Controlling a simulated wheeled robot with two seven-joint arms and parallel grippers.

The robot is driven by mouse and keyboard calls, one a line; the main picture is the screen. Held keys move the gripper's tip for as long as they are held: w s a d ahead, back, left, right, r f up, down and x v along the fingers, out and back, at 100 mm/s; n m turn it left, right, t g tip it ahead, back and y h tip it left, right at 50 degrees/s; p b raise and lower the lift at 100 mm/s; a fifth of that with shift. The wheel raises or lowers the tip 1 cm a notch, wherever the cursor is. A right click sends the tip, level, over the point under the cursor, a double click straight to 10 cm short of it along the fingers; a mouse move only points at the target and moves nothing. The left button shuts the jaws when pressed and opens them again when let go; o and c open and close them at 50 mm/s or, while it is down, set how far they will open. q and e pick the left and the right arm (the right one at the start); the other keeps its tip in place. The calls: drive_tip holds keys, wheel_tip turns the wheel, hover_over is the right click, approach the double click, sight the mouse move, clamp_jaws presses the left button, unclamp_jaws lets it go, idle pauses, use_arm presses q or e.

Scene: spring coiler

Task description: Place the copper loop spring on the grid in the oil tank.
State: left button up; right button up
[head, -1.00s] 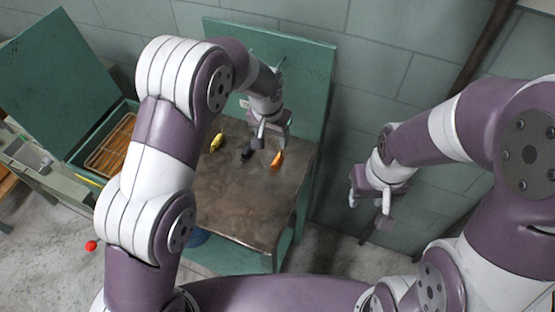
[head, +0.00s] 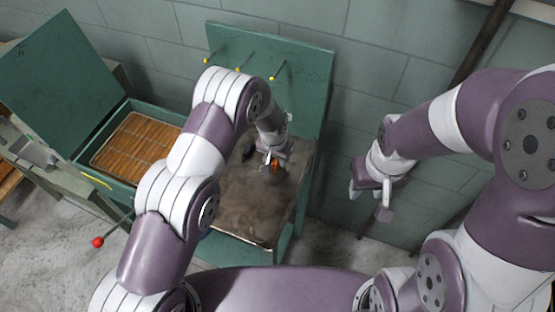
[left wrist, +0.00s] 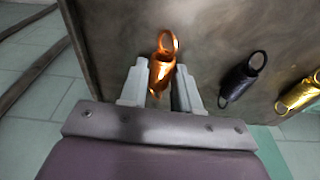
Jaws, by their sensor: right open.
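The copper loop spring (left wrist: 162,70) lies on the brown worktop, with its loop pointing away from my left gripper in the left wrist view. It shows as a small orange patch in the head view (head: 275,166). My left gripper (head: 271,163) is down at the spring. Its two fingers (left wrist: 161,84) are open, one on each side of the spring, with narrow gaps. The oil tank (head: 105,178) is the green box at the left, its lid raised. The brown grid (head: 137,143) lies inside it. My right gripper (head: 371,196) is open and empty, right of the worktop.
A black spring (left wrist: 238,80) and a gold spring (left wrist: 300,95) lie beside the copper one on the worktop (head: 245,205). A green back panel (head: 300,75) with yellow-tipped pins stands behind. A red-knobbed lever (head: 98,242) sticks out in front of the tank.

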use_arm(q)
clamp_jaws()
idle(0.5)
